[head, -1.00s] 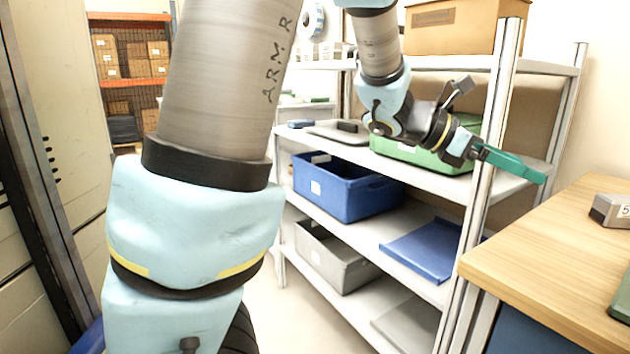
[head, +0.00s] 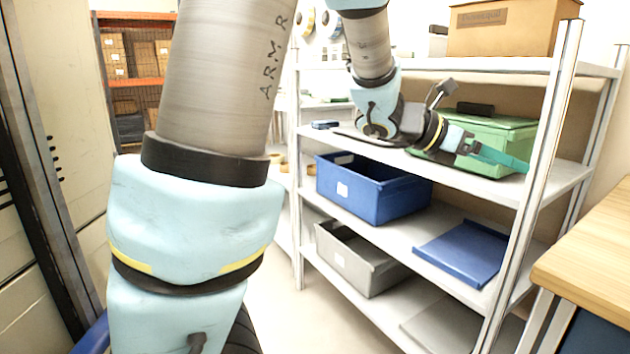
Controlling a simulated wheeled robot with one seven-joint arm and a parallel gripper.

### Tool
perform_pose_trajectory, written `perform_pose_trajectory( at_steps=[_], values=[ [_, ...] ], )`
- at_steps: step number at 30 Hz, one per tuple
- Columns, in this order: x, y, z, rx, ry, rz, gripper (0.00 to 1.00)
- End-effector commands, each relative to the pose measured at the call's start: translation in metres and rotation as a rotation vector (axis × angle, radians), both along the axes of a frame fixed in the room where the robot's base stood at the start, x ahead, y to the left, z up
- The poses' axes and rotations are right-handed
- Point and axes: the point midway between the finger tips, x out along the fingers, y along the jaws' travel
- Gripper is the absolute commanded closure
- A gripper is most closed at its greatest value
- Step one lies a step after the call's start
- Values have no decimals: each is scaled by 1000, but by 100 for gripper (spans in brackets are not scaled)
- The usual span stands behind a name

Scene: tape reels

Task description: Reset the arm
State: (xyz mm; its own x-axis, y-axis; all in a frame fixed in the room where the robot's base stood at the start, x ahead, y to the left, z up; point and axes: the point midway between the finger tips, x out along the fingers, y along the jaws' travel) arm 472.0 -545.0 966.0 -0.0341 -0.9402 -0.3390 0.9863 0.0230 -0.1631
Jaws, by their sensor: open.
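My gripper (head: 500,158) shows in the head view at the end of my bent arm, in front of the shelving unit's upper-middle shelf. Its teal fingers point right, toward the rack's front post. They look apart, with nothing visible held between them. A green lidded box (head: 497,140) stands behind the gripper on that shelf. I cannot tell how close the fingers are to the box or the post. The upper part of my arm fills the left foreground.
The shelving unit (head: 544,190) holds a blue bin (head: 385,200), a grey bin (head: 345,268), a flat blue lid (head: 462,250) and a cardboard box (head: 500,28). A wooden table (head: 600,255) is at right. Tape reels (head: 328,24) hang behind. Clear floor shows left of the rack.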

Motion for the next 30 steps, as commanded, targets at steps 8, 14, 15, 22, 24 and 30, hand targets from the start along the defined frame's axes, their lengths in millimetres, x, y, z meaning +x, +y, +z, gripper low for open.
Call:
perform_pose_trajectory(
  at_steps=[8,14,15,22,24,30],
  values=[
    [62,36,-12,-13,294,396,14],
    [120,100,-34,-95,673,863,14],
    [131,121,-42,-130,781,989,14],
    [142,266,-108,-519,1517,1808,14],
    [125,302,-128,-686,1719,2029,14],
    [63,361,-166,939,-1718,-2019,14]
  ],
)
